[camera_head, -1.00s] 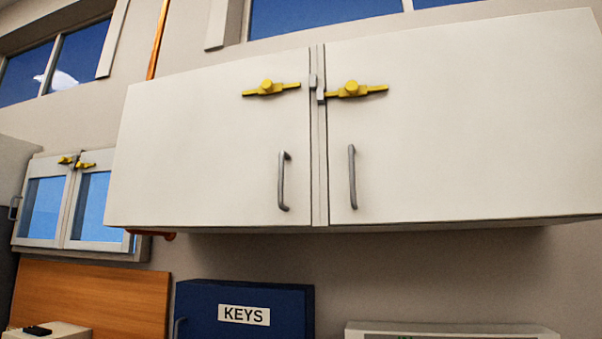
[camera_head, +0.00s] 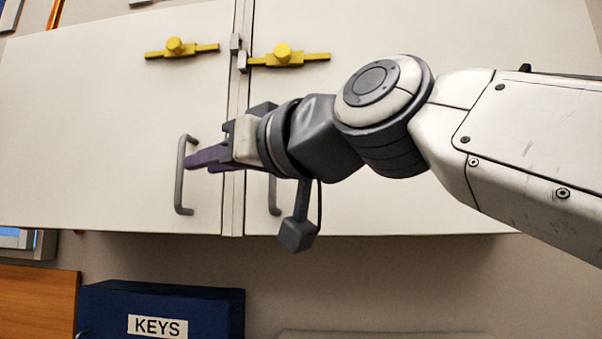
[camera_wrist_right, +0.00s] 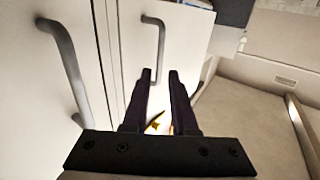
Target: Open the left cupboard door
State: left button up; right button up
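The left cupboard door (camera_head: 90,120) is white and shut flush beside the right door (camera_head: 450,40). Its grey bar handle (camera_head: 181,185) stands upright near the door's right edge. It also shows ahead in the right wrist view, as the farther handle (camera_wrist_right: 161,40). My right gripper (camera_head: 195,158) reaches in from the right, with its purple fingers level with this handle. In the wrist view its fingers (camera_wrist_right: 160,76) are apart, with the handle's near end around the gap; I cannot tell whether they touch. My left gripper is not in view.
The right door's handle (camera_head: 274,195) is partly hidden behind my right gripper. Yellow latches sit on the left door (camera_head: 180,48) and right door (camera_head: 285,55), both clear of the seam. A blue KEYS box (camera_head: 215,310) is below the cupboard.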

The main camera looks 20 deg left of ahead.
aim_at(182, 171)
jog(key=p+x, duration=0.4)
jog(key=x, duration=0.3)
jog(key=shift+w+a, duration=0.15)
jog(key=shift+a, duration=0.05)
jog(key=shift+w+a+f, duration=0.1)
jog(key=shift+w+a, duration=0.1)
jog(key=shift+a, duration=0.35)
grip_shut()
dwell(0.6)
